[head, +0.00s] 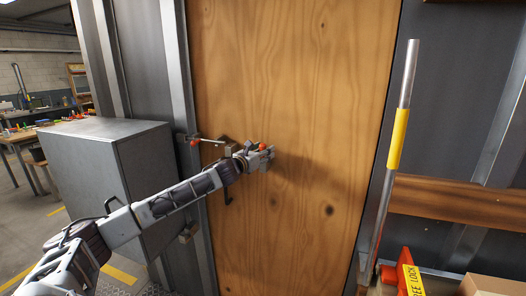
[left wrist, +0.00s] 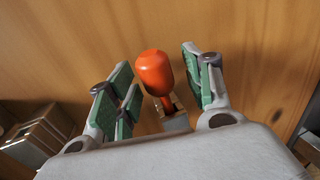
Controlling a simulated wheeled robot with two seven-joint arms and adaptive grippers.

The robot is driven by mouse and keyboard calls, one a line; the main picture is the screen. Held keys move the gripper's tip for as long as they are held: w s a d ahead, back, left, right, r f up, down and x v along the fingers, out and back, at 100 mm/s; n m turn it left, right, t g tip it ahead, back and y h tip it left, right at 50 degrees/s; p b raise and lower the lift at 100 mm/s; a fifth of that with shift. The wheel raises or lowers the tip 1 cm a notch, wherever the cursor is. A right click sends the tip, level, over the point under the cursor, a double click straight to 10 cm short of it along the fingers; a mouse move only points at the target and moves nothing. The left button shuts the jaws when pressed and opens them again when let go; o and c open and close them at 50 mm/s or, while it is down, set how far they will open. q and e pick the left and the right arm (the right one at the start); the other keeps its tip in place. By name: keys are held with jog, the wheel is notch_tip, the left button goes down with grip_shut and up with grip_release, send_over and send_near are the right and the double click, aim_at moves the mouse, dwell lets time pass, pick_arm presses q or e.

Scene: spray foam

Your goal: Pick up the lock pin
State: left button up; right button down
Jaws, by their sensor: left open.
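An orange-red rounded knob (left wrist: 155,72), which looks like the lock pin's handle, stands out from a small metal bracket (left wrist: 174,118) in the left wrist view. My left gripper (left wrist: 158,92) is open, with green-padded fingers on both sides of the knob and visible gaps to it. In the head view my left gripper (head: 266,156) is close to the wooden door (head: 310,90). A bit of orange (head: 256,146) shows there beside the fingers, and the rest of the pin is hidden. My right gripper is not in view.
A latch handle with a red tip (head: 195,142) sits at the door's left edge. A grey metal cabinet (head: 85,130) stands to the left. A steel lever with a yellow sleeve (head: 398,138) rises at the right, above a red part (head: 410,272). The door's lower face is clear.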

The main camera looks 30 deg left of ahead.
pick_arm(q)
jog(key=shift+c, duration=0.4)
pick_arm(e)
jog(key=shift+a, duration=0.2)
pick_arm(q)
jog(key=shift+c, duration=1.2)
grip_shut()
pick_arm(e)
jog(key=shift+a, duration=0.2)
pick_arm(q)
jog(key=shift+r, duration=0.1)
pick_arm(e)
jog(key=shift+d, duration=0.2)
